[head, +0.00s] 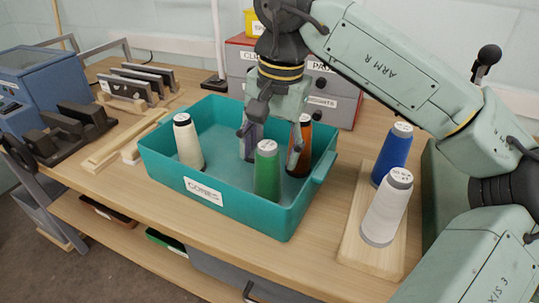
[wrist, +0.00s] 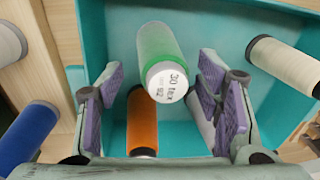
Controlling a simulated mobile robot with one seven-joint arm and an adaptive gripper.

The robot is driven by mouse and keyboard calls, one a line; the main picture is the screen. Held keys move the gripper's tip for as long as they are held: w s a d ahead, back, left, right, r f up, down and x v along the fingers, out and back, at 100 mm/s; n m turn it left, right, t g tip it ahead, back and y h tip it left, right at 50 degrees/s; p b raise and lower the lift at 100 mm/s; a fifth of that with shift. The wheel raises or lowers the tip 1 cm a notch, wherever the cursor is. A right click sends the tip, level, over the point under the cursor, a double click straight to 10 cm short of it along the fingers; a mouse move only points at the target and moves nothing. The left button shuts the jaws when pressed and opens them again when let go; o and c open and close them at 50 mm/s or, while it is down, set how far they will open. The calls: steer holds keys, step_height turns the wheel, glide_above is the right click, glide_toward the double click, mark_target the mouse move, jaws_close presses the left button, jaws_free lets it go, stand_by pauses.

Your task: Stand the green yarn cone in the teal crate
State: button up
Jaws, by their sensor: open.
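The green yarn cone (head: 266,172) stands upright inside the teal crate (head: 213,187), near its front wall. Its white top shows in the wrist view, where the cone (wrist: 158,50) lies between and beyond the fingers. My gripper (head: 272,134) is open, its fingers pointing down over the crate at and just behind the top of the green cone. In the wrist view, my gripper (wrist: 161,92) has wide-set fingers with purple pads and nothing held between them. I cannot tell whether a finger touches the cone.
The crate also holds a cream cone (head: 188,143), a brown-orange cone (head: 300,152) and a pale grey cone (wrist: 203,127) partly hidden by a finger. Blue (head: 392,153) and white (head: 387,208) cones stand on a wooden board at right. A grey-red drawer box (head: 336,98) stands behind.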

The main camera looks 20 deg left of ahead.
steer(key=r, duration=0.6)
steer(key=d+r, duration=0.1)
steer(key=r, duration=0.3)
steer(key=shift+r, duration=0.1)
steer(key=shift+c, duration=0.3)
stand_by(1.8)
